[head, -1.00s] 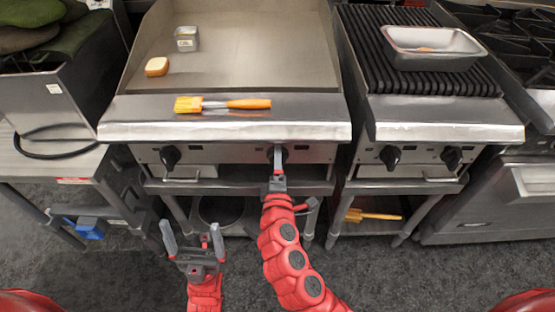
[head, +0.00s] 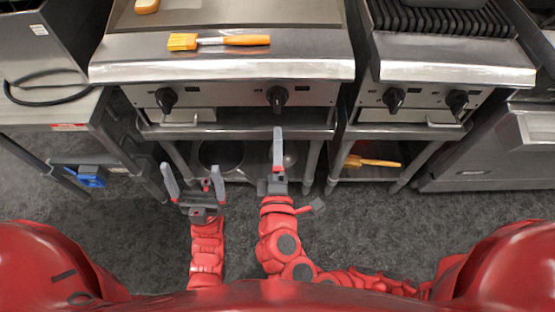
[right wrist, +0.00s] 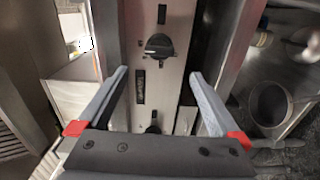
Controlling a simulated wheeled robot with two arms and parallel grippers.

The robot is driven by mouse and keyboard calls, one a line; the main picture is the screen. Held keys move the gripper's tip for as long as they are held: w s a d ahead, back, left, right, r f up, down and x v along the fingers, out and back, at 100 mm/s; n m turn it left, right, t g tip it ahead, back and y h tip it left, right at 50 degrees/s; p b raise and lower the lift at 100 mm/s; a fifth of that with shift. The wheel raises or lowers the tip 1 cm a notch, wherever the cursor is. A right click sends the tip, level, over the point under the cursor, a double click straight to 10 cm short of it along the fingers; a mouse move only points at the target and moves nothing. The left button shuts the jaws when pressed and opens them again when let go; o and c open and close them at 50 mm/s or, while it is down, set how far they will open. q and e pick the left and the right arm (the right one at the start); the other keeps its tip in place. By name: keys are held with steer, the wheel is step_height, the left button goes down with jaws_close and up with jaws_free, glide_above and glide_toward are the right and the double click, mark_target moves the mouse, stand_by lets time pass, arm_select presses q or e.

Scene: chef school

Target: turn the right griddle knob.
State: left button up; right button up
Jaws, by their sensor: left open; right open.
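The griddle's right knob (head: 277,98) is black and sits on the steel front panel. The griddle's left knob (head: 166,98) is on the same panel. My right gripper (head: 278,133) is below and in front of the right knob, apart from it. Its fingers line up edge-on in the head view. In the right wrist view, the gripper (right wrist: 160,85) is open and empty, with a black knob (right wrist: 160,46) beyond the fingertips and another dark knob lower, partly hidden; I cannot tell which is which. My left gripper (head: 190,170) is open and empty, lower left.
A brush (head: 220,40) and a sponge-like block (head: 147,5) lie on the griddle (head: 215,70). A grill with two knobs (head: 394,98) stands to the right. Below are shelves, one with another brush (head: 372,161). The floor in front is clear.

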steer(key=shift+s+p, duration=0.65)
steer(key=shift+s, duration=0.85)
